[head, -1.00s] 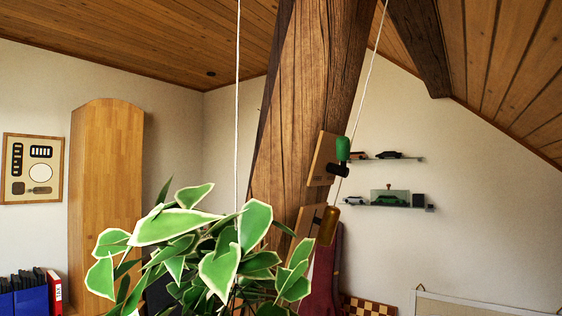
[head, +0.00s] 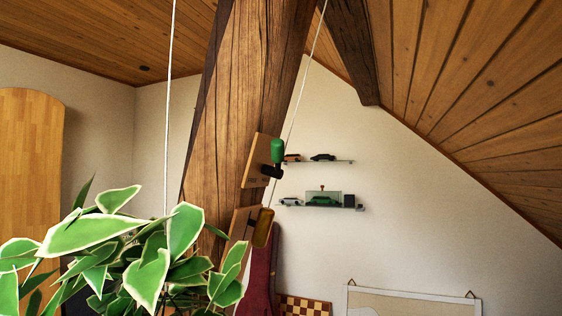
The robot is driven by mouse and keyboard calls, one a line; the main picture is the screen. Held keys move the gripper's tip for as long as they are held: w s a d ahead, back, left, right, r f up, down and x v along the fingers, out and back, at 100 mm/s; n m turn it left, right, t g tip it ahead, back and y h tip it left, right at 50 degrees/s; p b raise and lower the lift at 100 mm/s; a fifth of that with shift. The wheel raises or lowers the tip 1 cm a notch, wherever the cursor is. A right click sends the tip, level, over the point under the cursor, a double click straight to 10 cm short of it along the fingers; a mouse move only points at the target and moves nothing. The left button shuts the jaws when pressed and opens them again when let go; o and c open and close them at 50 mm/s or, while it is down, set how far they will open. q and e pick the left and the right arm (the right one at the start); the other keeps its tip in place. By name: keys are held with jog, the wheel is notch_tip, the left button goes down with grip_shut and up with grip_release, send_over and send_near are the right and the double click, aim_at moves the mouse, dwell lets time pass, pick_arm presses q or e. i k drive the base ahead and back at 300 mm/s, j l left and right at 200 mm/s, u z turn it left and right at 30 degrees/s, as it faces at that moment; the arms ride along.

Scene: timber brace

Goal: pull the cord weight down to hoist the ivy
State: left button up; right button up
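The ivy (head: 150,245), with white-edged green leaves, hangs at the lower left on a white cord (head: 170,110). A second cord (head: 303,85) slants down from the top along the right side of the timber brace (head: 240,90). A green weight-like piece (head: 277,151) sits at this cord by the upper wooden block (head: 257,160). A brass-coloured piece (head: 262,227) is lower, by the second block (head: 238,225). I cannot tell which piece is the cord weight. Neither gripper is in view.
Two wall shelves with model cars (head: 322,202) are behind, right of the brace. A dark red case-like object (head: 262,275), a checkered board (head: 303,305) and a framed board (head: 410,302) are below. A wooden cabinet (head: 30,160) stands at the left.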

aim_at(262, 227)
jog(key=u, duration=1.65)
jog(key=l+u, duration=0.3)
jog(key=u, duration=0.15)
jog(key=k+l+u, duration=0.1)
jog(key=l+u, duration=0.3)
jog(key=k+l+u, duration=0.1)
jog(key=u, duration=0.35)
jog(key=k+l+u, duration=0.15)
jog(key=l+u, duration=0.15)
jog(key=u, duration=0.15)
jog(key=k+l+u, duration=0.2)
jog(key=u, duration=0.25)
jog(key=k+l+u, duration=0.15)
jog(key=u, duration=0.25)
jog(key=k+l+u, duration=0.15)
jog(key=u, duration=0.25)
jog(key=k+u, duration=0.25)
jog(key=u, duration=0.15)
jog(key=k+l+u, duration=0.15)
jog(key=k+u, duration=0.7)
jog(key=k+z, duration=0.1)
jog(key=k, duration=0.35)
jog(key=k+l+z, duration=0.1)
jog(key=k, duration=0.35)
